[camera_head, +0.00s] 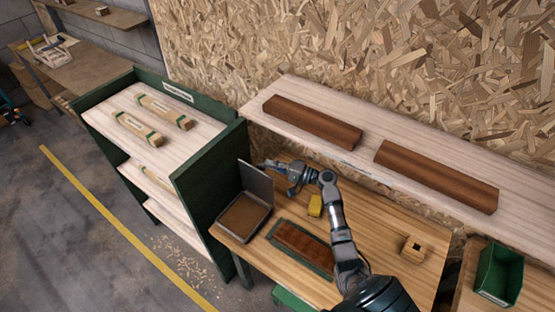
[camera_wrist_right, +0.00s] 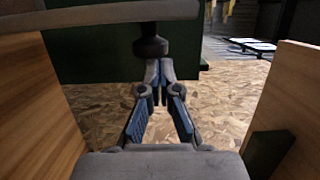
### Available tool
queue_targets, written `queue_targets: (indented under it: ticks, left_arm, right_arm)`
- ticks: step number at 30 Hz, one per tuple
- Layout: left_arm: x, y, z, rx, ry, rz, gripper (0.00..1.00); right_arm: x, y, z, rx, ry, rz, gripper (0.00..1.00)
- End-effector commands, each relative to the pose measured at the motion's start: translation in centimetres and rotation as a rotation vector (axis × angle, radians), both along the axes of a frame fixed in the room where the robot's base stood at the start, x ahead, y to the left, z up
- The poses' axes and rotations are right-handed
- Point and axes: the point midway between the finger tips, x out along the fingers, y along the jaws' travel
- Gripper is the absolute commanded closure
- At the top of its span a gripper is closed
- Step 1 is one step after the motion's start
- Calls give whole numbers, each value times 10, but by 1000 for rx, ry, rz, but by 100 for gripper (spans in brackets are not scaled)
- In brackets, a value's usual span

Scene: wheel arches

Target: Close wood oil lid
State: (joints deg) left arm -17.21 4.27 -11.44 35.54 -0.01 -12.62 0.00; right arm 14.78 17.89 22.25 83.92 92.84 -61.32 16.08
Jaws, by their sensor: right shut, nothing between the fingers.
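The wood oil container (camera_head: 243,216) is a shallow metal tray with brown contents at the left end of the workbench. Its grey lid (camera_head: 256,182) stands raised, hinged open along the tray's far side. My right gripper (camera_head: 268,164) is at the lid's upper edge, on its right side. In the right wrist view the fingers (camera_wrist_right: 157,72) are shut and empty, their tips close to a black knob (camera_wrist_right: 151,45) under a grey plate (camera_wrist_right: 95,14) that looks like the lid. I cannot tell whether they touch. My left gripper is not in view.
A yellow block (camera_head: 315,206), a brown board on a green mat (camera_head: 302,247) and a small wooden piece (camera_head: 413,249) are on the workbench (camera_head: 385,235). A green shelf unit (camera_head: 205,190) stands left; a shelf with two brown beams (camera_head: 312,122) runs behind. A green bin (camera_head: 498,274) is right.

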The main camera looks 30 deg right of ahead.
Motion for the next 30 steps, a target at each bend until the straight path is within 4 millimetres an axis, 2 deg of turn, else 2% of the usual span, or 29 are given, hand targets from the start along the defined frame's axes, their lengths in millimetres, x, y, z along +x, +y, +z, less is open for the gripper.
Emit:
queue_targets:
  ticks: [14, 30]
  left_arm:
    - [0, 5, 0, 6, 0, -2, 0]
    - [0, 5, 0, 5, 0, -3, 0]
  right_arm:
    - [-1, 1, -1, -9, -4, 0, 100]
    - [-10, 22, 5, -131, -54, 0, 100]
